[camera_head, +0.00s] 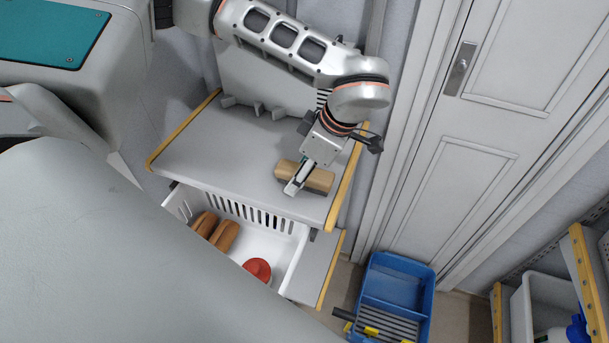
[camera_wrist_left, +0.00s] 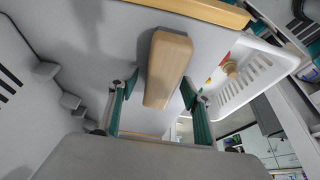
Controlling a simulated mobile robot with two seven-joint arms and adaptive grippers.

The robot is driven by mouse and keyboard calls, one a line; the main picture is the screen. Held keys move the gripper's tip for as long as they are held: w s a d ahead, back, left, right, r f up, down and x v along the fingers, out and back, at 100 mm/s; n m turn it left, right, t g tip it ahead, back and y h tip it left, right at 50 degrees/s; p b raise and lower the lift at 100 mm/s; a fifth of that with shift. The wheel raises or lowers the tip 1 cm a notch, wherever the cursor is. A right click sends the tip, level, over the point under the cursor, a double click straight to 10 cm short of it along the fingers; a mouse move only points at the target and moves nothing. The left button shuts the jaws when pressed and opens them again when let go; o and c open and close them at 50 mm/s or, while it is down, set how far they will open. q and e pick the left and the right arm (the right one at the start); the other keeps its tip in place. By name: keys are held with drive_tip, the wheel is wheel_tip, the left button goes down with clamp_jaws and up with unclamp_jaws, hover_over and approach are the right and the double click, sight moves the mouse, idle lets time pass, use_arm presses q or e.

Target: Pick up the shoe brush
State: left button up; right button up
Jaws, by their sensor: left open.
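The shoe brush (camera_head: 319,180), a tan wooden block with rounded ends, lies on the grey worktop (camera_head: 225,150) near its front right part. In the wrist view the shoe brush (camera_wrist_left: 168,70) shows its plain light wood face, and any bristles are hidden. My left gripper (camera_head: 294,188) comes down over it from behind. The finger covers part of the brush in the head view. In the wrist view my left gripper (camera_wrist_left: 161,85) is open, with one finger on each side of the brush. I cannot tell if the fingers touch it. My right gripper is not in view.
Below the worktop's front edge is an open white slotted drawer (camera_head: 292,236) with brown objects (camera_head: 214,231) and a red round object (camera_head: 257,270). A blue tray (camera_head: 402,283) stands on the floor at right. A door (camera_head: 470,130) is behind it. The worktop left of the brush is clear.

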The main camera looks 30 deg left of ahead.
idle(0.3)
use_arm(q)
drive_tip(key=c, duration=1.4)
drive_tip(key=shift+o, duration=0.2)
drive_tip(key=shift+r, duration=0.1)
